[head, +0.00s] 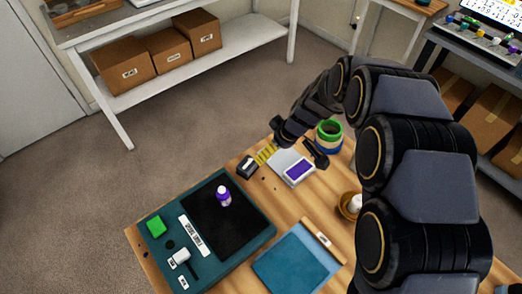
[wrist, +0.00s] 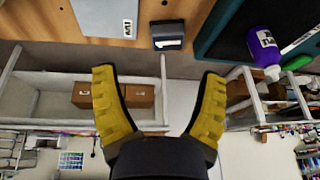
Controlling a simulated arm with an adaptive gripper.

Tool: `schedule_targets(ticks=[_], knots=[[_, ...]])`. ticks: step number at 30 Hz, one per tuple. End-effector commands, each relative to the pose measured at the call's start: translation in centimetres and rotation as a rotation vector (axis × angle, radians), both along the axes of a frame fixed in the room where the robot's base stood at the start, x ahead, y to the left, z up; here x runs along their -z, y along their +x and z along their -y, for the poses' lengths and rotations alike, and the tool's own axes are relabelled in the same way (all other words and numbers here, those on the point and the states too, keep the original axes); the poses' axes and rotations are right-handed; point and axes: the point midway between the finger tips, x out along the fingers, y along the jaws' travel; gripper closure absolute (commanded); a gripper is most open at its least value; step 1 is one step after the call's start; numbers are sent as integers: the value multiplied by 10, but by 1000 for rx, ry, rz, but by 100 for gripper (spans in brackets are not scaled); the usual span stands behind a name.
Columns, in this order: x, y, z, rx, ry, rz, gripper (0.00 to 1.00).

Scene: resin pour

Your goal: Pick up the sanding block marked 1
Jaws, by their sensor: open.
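A small dark block (head: 247,166) with a pale label lies on the wooden table, just beyond the corner of the teal tray. It looks like a sanding block, but I cannot read its mark. In the wrist view the dark block (wrist: 167,44) is at the top centre, beyond the fingertips. My gripper (head: 290,158) is above the table, close to the block's right in the head view. In the wrist view my gripper (wrist: 158,72) shows two yellow fingers spread apart, with nothing between them. The block is clear of the fingers.
A grey panel (wrist: 105,18) lies beside the block, partly under my gripper in the head view. Green and blue rings (head: 329,132) stand beyond.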

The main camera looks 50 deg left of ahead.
Motion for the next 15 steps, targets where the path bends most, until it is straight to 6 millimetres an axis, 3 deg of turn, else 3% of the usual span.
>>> schedule_targets(ticks=[1,3,6,15], knots=[[16,-9,-16,-52,7,15,27],[30,-16,-31,-101,22,40,27],[43,-23,-43,-147,31,60,27],[69,-28,-56,-164,36,71,27]])
